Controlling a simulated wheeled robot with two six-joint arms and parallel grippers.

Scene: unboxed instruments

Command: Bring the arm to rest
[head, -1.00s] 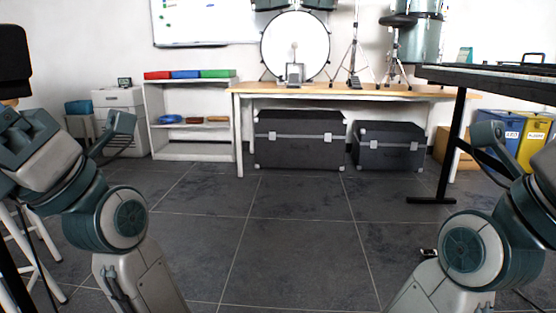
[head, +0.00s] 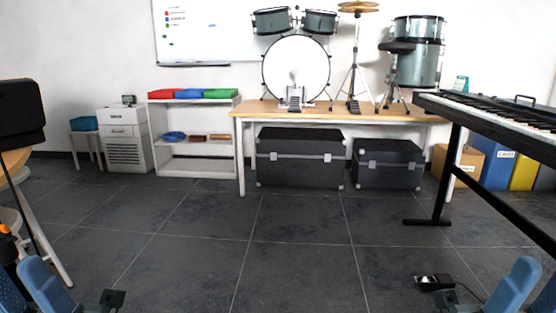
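Blue parts of my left arm (head: 45,286) show at the bottom left corner, with a small dark part beside them at the lower edge. Blue parts of my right arm (head: 515,287) show at the bottom right corner, also with a small dark part beside them. Both arms are low and far apart, and most of each is cut off by the frame. Nothing is seen held.
A wooden table (head: 340,115) with drums stands at the back, with black cases (head: 300,172) under it. A keyboard (head: 500,115) on a black stand is at right. A pedal (head: 434,282) lies on the floor. The middle floor is clear.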

